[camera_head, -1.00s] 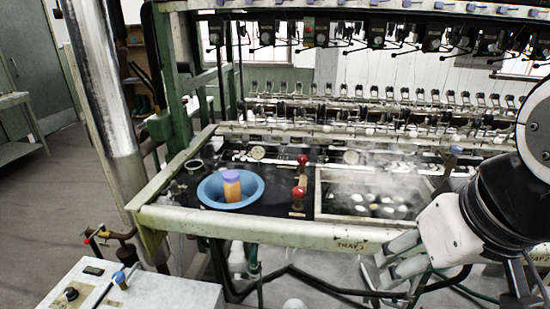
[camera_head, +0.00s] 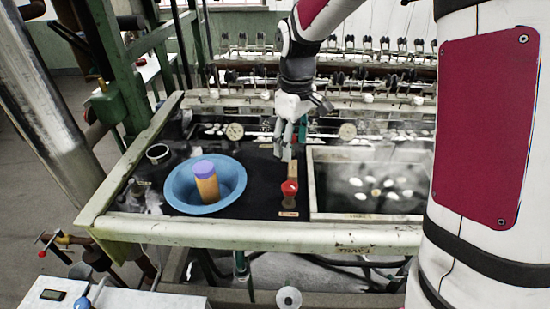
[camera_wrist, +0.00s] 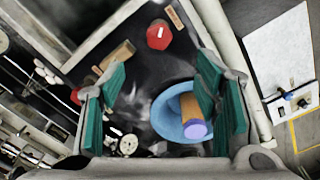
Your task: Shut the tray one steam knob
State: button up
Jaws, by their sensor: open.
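A red steam knob (camera_head: 289,187) stands on the black deck beside the near tray, with a small tan label in front of it. It also shows as a red head in the wrist view (camera_wrist: 158,35), beyond and between my fingers. A second red piece (camera_wrist: 75,95) shows beside my left-hand finger in the wrist view, partly covered. In the head view my gripper hides the spot behind the near knob. My gripper (camera_head: 285,153) points down just behind the near knob, open, with nothing seen between its green-padded fingers.
A blue bowl (camera_head: 235,183) with an orange, purple-capped container (camera_head: 206,180) sits left of the knob. A steaming tray (camera_head: 312,190) with white cocoons lies right. A pale rail (camera_head: 240,231) runs along the front. Reeling machinery stands behind.

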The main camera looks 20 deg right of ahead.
aim_at(290, 185)
jog(key=f, duration=1)
jog(key=f+p, duration=0.1)
jog(key=f, duration=0.4)
jog(key=shift+w, duration=0.3)
jog(key=shift+c, duration=0.2)
jog(key=c, duration=1.1)
